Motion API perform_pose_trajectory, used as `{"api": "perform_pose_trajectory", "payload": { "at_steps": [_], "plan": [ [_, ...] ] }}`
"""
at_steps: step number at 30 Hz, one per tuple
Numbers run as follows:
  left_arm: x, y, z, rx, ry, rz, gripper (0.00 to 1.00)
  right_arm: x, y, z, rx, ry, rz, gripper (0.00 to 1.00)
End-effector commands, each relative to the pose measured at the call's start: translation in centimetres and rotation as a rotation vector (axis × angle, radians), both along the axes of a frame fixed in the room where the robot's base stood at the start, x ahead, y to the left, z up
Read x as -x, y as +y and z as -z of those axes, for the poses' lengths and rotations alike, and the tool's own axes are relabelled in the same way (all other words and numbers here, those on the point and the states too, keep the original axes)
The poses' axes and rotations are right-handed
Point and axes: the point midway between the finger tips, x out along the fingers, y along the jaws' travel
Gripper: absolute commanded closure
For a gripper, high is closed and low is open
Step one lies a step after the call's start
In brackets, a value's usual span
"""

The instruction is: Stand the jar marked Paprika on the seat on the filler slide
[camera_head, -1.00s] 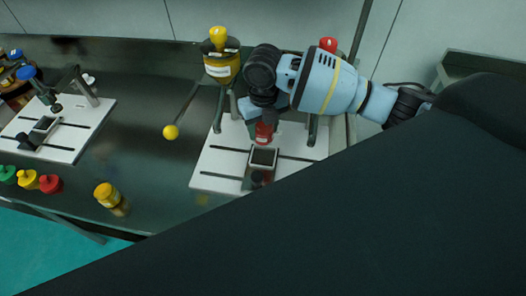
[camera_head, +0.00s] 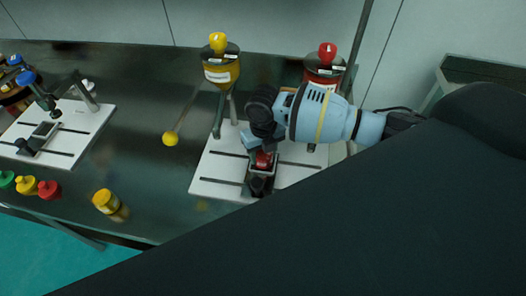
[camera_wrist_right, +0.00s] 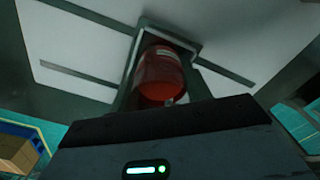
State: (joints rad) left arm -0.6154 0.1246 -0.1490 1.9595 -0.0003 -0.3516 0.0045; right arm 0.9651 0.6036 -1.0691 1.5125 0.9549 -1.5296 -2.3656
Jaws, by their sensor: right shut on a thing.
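A red jar (camera_head: 263,159) is in my right gripper (camera_head: 262,147) at the dark square seat (camera_head: 250,170) on the white slide board (camera_head: 215,165). In the right wrist view the red jar (camera_wrist_right: 160,75) is inside the seat's frame (camera_wrist_right: 138,50), with a pale label that is too blurred to read. My right gripper comes down over the jar from above and is shut on it. I cannot tell whether the jar's base touches the bottom of the seat. My left gripper is not in view.
A yellow hopper (camera_head: 221,73) and a red hopper (camera_head: 322,70) stand behind the board. A yellow-lidded jar (camera_head: 106,201) stands on the table to the left. A yellow ball-ended lever (camera_head: 170,139) sticks out nearby. A second white board (camera_head: 85,120) is further left.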

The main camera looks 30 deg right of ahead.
Motion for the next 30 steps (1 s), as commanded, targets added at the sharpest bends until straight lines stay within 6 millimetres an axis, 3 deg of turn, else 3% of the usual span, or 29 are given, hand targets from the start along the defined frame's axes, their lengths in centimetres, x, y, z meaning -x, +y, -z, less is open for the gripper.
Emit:
{"api": "perform_pose_trajectory", "payload": {
  "at_steps": [7,8,13,23,30],
  "plan": [
    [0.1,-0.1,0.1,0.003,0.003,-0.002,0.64,0.0,0.0,0.3,0.0,0.0,0.0,0.78],
    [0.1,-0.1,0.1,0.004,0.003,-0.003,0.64,0.0,0.0,0.3,0.0,0.0,0.0,0.51],
    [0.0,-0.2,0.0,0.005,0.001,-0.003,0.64,0.0,0.0,0.2,0.0,-0.001,0.001,0.3],
    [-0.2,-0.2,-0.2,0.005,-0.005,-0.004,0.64,-0.1,0.0,-0.2,0.0,-0.003,0.001,0.3],
    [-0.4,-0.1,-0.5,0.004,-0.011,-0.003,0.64,-0.1,0.0,-3.5,0.0,-0.006,-0.001,0.3]
  ]
}}
